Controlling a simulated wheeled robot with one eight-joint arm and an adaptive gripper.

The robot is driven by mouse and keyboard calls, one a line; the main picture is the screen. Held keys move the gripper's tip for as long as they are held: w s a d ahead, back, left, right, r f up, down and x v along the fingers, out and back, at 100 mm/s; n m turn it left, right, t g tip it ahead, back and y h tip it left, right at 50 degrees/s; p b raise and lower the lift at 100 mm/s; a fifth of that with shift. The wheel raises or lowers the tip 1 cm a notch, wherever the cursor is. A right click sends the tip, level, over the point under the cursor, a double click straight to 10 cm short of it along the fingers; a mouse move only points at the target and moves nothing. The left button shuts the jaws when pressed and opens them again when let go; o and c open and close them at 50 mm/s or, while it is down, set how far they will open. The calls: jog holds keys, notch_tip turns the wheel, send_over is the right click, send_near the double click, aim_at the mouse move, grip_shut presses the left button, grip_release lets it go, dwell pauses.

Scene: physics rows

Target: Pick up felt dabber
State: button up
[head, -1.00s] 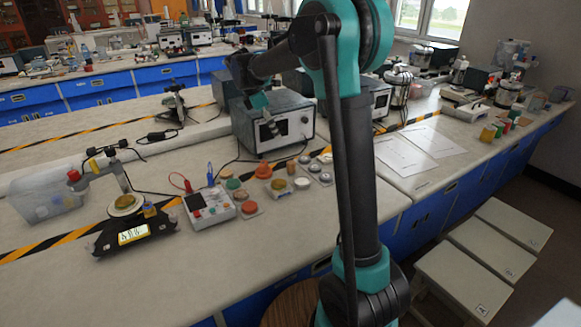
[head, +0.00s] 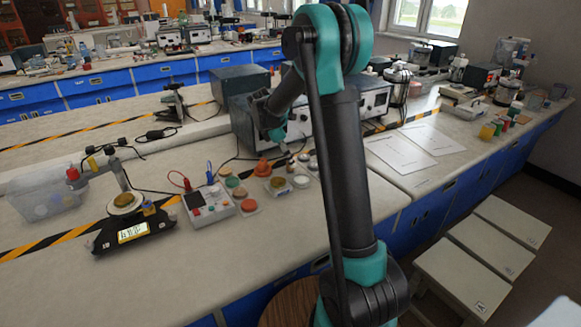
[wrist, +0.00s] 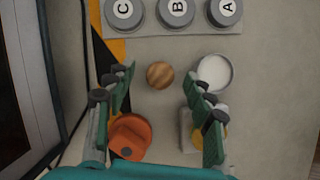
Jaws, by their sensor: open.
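A small round wooden knob (wrist: 159,75), seen from above, stands on the worktop in the wrist view. It is likely the top of the felt dabber; its lower part is hidden beneath it. My gripper (wrist: 158,79) is open, with one finger on each side of the knob and a gap to both. The gripper holds nothing. In the head view my gripper (head: 281,143) hangs over the small items in front of the grey instrument, and the knob is too small there to make out clearly.
Close by are an orange piece (wrist: 130,138) beside the left finger, a white round dish (wrist: 214,72) near the right fingertip, and a grey pad partly behind the right finger. Grey discs marked A, B (wrist: 177,10) and C lie beyond. A grey instrument (head: 240,125) stands behind.

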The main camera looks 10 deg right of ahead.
jog(key=shift+x, duration=1.2)
jog(key=c, duration=1.2)
jog(key=shift+r, duration=0.1)
notch_tip(320, 180, up, 20)
jog(key=shift+f, duration=0.1)
jog(key=o, duration=0.6)
jog(key=c, duration=0.5)
